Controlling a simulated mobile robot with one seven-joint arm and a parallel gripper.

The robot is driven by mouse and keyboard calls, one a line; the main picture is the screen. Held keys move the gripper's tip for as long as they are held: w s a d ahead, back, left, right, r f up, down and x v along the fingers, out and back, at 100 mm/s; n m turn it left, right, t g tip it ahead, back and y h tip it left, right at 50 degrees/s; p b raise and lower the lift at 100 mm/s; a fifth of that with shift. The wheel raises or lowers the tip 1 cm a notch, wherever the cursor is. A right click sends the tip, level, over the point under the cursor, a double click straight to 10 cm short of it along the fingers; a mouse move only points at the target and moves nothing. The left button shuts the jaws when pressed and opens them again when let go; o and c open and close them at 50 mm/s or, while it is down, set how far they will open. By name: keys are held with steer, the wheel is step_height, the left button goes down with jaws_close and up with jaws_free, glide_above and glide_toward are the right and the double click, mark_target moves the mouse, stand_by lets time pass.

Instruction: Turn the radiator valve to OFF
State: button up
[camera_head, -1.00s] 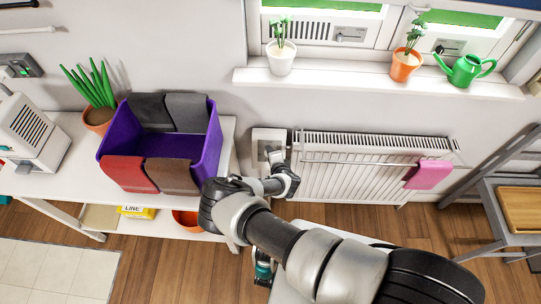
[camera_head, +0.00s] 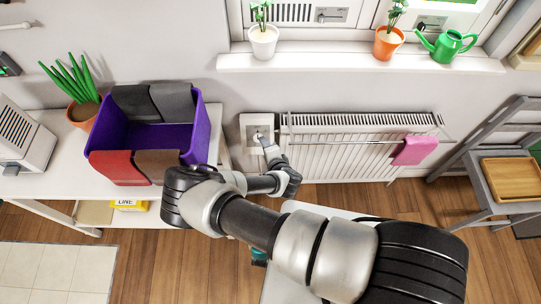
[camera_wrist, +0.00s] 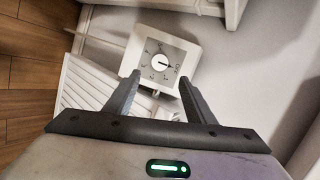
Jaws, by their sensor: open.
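The radiator valve (camera_wrist: 162,62) is a dial with a dark pointer and small markings on a square white box. The pointer points roughly right in the wrist view, but I cannot read the setting for sure. In the head view the valve box (camera_head: 247,121) is on the wall at the radiator's left end, with my gripper partly in front. My gripper (camera_wrist: 160,79) is open and empty. Its two fingers point at the valve, their tips near the box's lower edge in the wrist view. Contact with the knob is not visible.
The white radiator (camera_head: 345,150) has a rail with a pink cloth (camera_head: 414,150). Left is a purple bin (camera_head: 203,138) with dark and red cloths over its rim, on a white table (camera_head: 40,183). Above, a windowsill (camera_head: 350,63) holds pots and a watering can (camera_head: 446,45).

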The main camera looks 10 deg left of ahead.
steer(key=v, duration=0.7)
steer(key=shift+s, duration=0.2)
steer(key=shift+w+d+r, duration=0.1)
steer(key=shift+r, duration=0.05)
